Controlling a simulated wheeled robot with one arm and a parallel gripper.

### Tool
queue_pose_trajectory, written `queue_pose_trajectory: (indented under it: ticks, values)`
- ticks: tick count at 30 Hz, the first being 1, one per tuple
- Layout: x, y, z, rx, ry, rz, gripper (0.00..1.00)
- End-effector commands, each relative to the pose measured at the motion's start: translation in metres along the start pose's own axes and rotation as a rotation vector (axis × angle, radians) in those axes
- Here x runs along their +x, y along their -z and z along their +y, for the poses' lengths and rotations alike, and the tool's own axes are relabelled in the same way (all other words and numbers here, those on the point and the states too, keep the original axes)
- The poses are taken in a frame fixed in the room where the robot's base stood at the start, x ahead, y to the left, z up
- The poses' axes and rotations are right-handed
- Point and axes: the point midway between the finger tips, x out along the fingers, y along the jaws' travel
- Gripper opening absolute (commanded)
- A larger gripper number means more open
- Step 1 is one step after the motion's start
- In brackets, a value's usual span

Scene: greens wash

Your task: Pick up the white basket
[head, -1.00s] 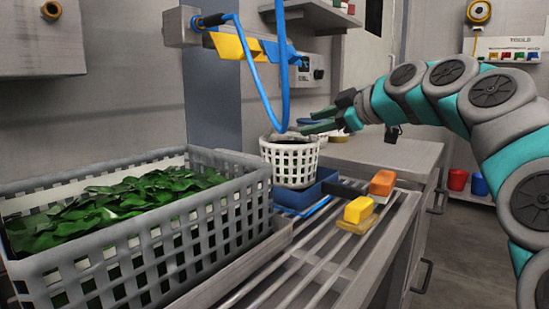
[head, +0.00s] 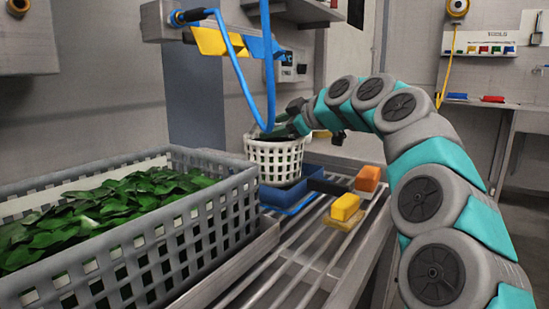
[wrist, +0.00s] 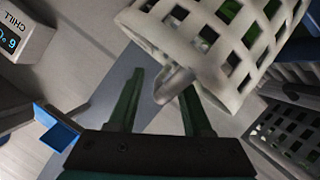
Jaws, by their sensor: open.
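The white basket (head: 275,162) stands upright at the back of the slatted rack, on a blue tray-like base (head: 287,194). In the wrist view its lattice wall (wrist: 222,50) fills the upper right. A small pale loop or lug (wrist: 174,86) sticks out from its rim. My gripper (head: 286,129) is at the basket's rim, on its far right side. In the wrist view my gripper (wrist: 163,82) is open, with dark green fingers on either side of the lug. I cannot tell whether they touch it. The basket's contents are mostly hidden.
A large grey crate (head: 205,215) of green leaves stands at the left. Yellow (head: 345,207) and orange (head: 368,178) blocks lie on the rack (head: 290,250) right of the basket. A blue hose (head: 240,80) hangs just above the basket. A wall display (wrist: 20,35) shows in the wrist view.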

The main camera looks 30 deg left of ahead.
Motion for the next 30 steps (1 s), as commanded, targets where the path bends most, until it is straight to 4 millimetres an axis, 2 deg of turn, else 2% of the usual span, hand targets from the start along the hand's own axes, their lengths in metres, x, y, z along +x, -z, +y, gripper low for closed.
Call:
queue_pose_trajectory:
  ticks: [4,17,30]
  values:
    - [-0.0006,0.0002,0.0001,0.0,0.0,0.001,0.5]
    - [-0.0008,0.0002,0.0001,0.0,0.0,0.0,0.01]
    - [-0.0008,0.0002,0.0,0.0,0.0,0.0,0.0]
